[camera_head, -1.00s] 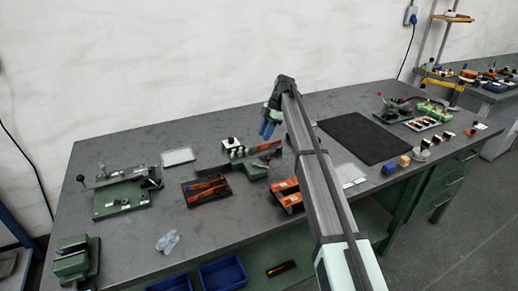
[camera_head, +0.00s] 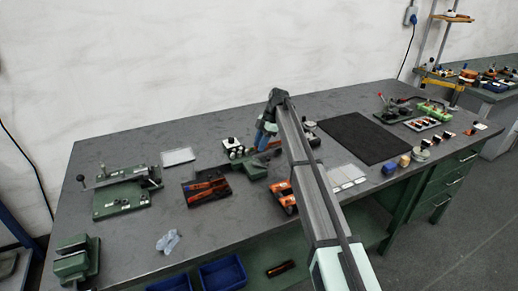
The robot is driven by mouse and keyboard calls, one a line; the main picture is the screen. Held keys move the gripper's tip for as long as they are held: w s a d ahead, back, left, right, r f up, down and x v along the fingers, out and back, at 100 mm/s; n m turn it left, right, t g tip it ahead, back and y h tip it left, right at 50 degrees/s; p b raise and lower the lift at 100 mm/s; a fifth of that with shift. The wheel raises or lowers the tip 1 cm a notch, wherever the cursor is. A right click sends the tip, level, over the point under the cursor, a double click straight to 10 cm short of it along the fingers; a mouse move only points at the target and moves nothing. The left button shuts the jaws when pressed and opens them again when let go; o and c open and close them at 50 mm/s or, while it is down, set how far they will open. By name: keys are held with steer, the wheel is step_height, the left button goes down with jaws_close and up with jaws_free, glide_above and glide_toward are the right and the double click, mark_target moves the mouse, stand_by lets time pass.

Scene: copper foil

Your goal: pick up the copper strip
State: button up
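I cannot make out the copper strip for certain at this size. A dark tray (camera_head: 191,198) with orange and dark pieces in it lies on the bench left of my gripper. My gripper (camera_head: 263,140) hangs with its blue-grey fingers pointing down, over or in front of a green bench device (camera_head: 255,170) with a dark bar. I cannot tell whether the fingers touch anything or how far apart they are. My arm hides part of the bench behind it.
A green lever tool (camera_head: 122,200) stands at the left and a green vise (camera_head: 75,262) at the front left. A white tray (camera_head: 178,156) and a crumpled clear bag (camera_head: 168,241) lie nearby. A black mat (camera_head: 365,138) lies to the right. The bench's back left is clear.

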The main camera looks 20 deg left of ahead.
steer(key=shift+c, duration=0.4)
jaws_close()
stand_by(0.9)
